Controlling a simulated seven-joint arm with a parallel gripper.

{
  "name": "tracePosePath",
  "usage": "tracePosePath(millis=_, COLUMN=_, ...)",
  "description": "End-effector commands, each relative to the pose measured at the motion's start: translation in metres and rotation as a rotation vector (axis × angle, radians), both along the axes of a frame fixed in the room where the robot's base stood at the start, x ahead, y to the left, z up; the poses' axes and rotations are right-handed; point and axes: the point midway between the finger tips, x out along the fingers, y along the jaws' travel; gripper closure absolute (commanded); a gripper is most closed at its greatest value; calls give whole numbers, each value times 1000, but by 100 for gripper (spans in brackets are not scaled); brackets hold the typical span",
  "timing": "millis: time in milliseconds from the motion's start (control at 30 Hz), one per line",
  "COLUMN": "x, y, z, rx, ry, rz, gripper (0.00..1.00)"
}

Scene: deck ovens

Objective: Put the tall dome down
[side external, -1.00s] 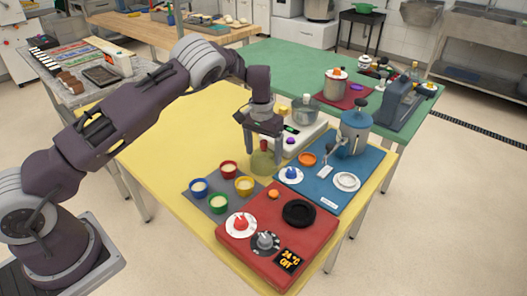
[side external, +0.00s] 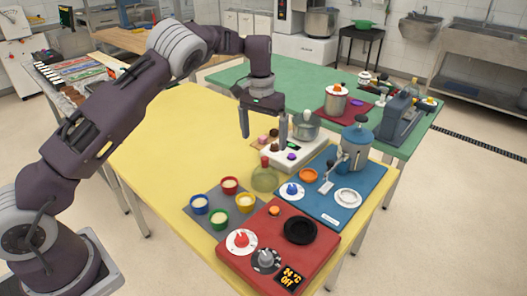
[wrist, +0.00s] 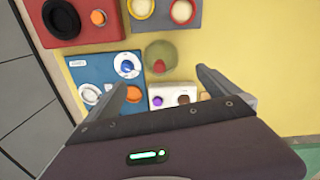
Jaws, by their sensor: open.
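The tall dome (side external: 265,180) is a green, see-through cover with a red knob. It stands upright on the yellow table, between the grey mat with bowls and the white scale-like device. In the wrist view the dome (wrist: 159,60) shows from above, just beyond and between my fingertips, apart from them. My gripper (side external: 264,135) is open and empty, raised above and behind the dome. Its two spread fingers also show in the wrist view (wrist: 160,80). Whether anything lies under the dome is hard to tell.
A grey mat (side external: 213,225) holds several coloured bowls. A red station (side external: 255,222) with dials stands in front, and a blue mat (side external: 325,206) with a grey-blue machine (side external: 357,145) lies to the right. The white device (side external: 300,152) is close behind the dome. The table's left side is clear.

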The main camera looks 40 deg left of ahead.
Motion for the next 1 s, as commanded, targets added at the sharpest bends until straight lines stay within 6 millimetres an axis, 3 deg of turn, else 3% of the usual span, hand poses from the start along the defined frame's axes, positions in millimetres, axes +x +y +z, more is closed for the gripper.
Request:
tracePosePath(millis=267, x=-2, y=1, z=12, rx=-3, ry=-4, rz=6, gripper=0)
tracePosePath(millis=367, x=-15, y=1, z=47, rx=-32, ry=-42, rz=39, gripper=0)
tracePosePath(millis=433, x=-39, y=-2, z=89, rx=-68, ry=-84, rz=70, gripper=0)
tracePosePath(millis=567, x=-113, y=-19, z=161, rx=-127, ry=-171, rz=80, gripper=0)
tracePosePath(millis=600, x=-142, y=-26, z=178, rx=-134, ry=-199, rz=67, gripper=0)
tracePosePath(millis=667, x=-189, y=-38, z=196, rx=-136, ry=-246, rz=39, gripper=0)
tracePosePath(millis=700, x=-221, y=-45, z=204, rx=-126, ry=-280, rz=15, gripper=0)
tracePosePath(millis=833, x=-314, y=-61, z=198, rx=-52, ry=-384, rz=-71, gripper=0)
tracePosePath(millis=900, x=-348, y=-63, z=185, rx=-2, ry=-429, rz=-106, gripper=0)
tracePosePath(millis=1000, x=-377, y=-62, z=168, rx=53, ry=-471, rz=-135, gripper=0)
